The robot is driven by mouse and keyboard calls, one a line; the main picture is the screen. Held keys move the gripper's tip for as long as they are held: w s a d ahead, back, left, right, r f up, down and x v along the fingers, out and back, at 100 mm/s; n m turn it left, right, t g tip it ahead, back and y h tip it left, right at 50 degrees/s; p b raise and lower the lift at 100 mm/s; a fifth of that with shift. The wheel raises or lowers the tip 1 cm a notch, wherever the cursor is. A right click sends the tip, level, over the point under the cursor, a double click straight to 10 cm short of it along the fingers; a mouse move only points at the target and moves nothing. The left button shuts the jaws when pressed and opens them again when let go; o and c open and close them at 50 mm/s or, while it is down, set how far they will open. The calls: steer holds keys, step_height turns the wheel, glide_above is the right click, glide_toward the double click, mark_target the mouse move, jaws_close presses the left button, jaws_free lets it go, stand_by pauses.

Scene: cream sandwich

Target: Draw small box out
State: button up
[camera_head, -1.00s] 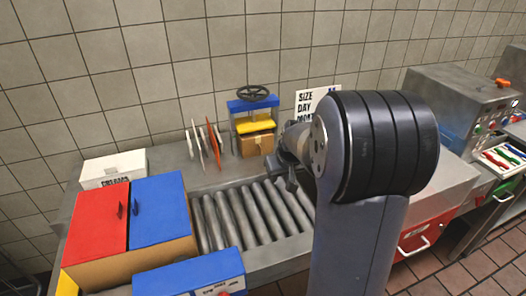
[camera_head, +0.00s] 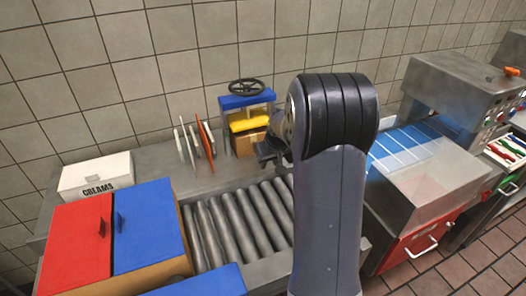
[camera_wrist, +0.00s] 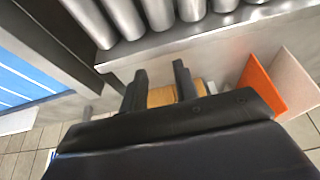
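The small brown box (camera_head: 243,146) stands in the press, under its yellow plate (camera_head: 249,122) and blue top (camera_head: 247,101). My gripper (camera_head: 268,152) is at the right front of the press and covers part of the box in the head view. In the wrist view my gripper (camera_wrist: 160,76) is open, its two dark fingers apart. The box (camera_wrist: 163,96) shows between and behind them, partly hidden by the gripper body. I cannot tell whether the fingers touch it.
Metal rollers (camera_head: 232,232) lie in front of the press. Upright thin plates (camera_head: 205,138) stand left of it. A white "CREAMS" box (camera_head: 97,176) and a box with red (camera_head: 75,245) and blue (camera_head: 148,225) lids are at the left. A red-fronted machine (camera_head: 425,236) is at the right.

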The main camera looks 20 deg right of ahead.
mark_target(250, 140)
steer(key=w+p, duration=0.3)
steer(key=w, duration=0.7)
steer(key=shift+w, duration=0.25)
steer(key=shift+w+p, duration=0.3)
steer(key=shift+w+f, duration=0.15)
steer(key=shift+f, duration=0.4)
steer(key=shift+c, duration=0.2)
jaws_close()
